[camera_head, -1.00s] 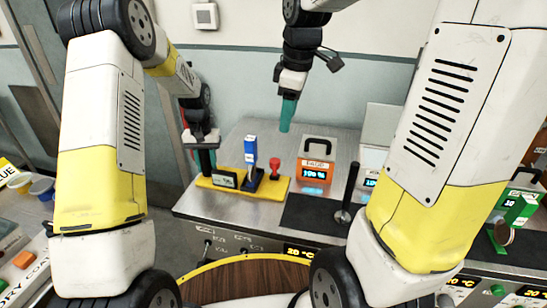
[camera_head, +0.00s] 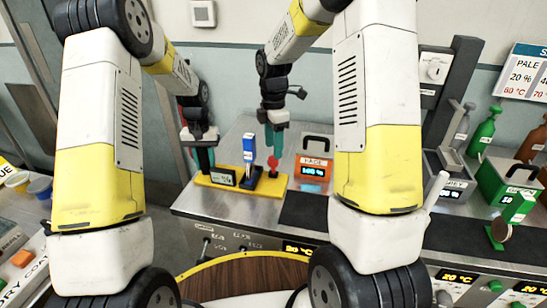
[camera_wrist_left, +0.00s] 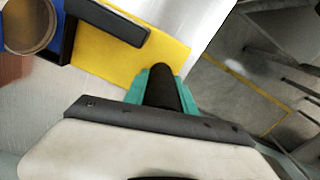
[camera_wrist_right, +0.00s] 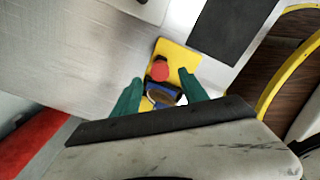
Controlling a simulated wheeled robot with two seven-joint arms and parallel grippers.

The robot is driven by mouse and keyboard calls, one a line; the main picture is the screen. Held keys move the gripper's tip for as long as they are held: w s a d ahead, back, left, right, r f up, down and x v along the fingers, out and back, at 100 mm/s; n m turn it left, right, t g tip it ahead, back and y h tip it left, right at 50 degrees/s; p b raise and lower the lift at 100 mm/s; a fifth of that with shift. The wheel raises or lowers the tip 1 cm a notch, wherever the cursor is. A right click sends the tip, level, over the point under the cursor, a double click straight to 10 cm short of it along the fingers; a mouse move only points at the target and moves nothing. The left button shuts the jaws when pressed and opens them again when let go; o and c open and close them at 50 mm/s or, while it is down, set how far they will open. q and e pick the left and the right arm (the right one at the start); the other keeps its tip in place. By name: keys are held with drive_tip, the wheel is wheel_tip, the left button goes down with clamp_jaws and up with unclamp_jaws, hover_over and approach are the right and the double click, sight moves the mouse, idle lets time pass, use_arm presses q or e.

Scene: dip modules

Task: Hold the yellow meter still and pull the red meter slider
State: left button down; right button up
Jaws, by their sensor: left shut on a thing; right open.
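The yellow meter (camera_head: 220,181) lies on the steel bench, with a small display, a blue upright part (camera_head: 249,150) and a red-knobbed slider (camera_head: 273,164) at its right end. My left gripper (camera_head: 204,155) is shut on the black post (camera_wrist_left: 160,88) at the meter's left end. My right gripper (camera_head: 274,143) is open and points down above the red slider. In the right wrist view the red knob (camera_wrist_right: 160,71) lies ahead, between the two green fingers (camera_wrist_right: 160,92) and a little beyond their tips. The fingers do not appear to touch it.
An orange meter (camera_head: 314,170) with a black handle stands just right of the yellow meter. A dark mat (camera_head: 308,211) lies at the bench front. A green case (camera_head: 505,180) and green bottles (camera_head: 484,132) stand further right.

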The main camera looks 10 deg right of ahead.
sight(273, 167)
wheel_tip(273, 167, down, 5)
drive_tip(key=shift+r, duration=0.1)
idle(0.3)
clamp_jaws()
idle(1.3)
